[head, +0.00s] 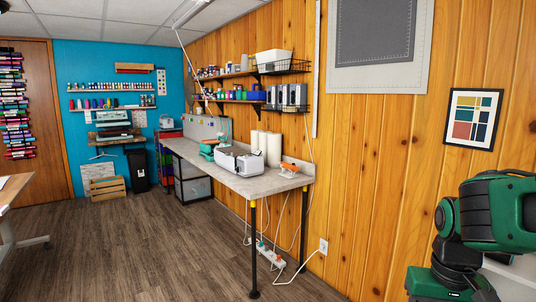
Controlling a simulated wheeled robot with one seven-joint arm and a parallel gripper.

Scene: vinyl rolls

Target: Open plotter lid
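A white and grey machine (240,161), which looks like a plotter, sits near the front end of the grey workbench (285,183). It is small in the head view, and I cannot tell whether its lid is open or shut. A darker machine (113,118) on a small stand at the blue back wall could also be a plotter or printer. My green and black arm (498,212) is folded at the right edge, well away from both machines. My gripper does not show.
White rolls (268,148) and an orange tool (289,168) stand beside the white machine. A teal device (211,150) is behind it. A power strip (270,256) with cables lies under the bench. A table (14,188) is at the left edge. The wooden floor between is clear.

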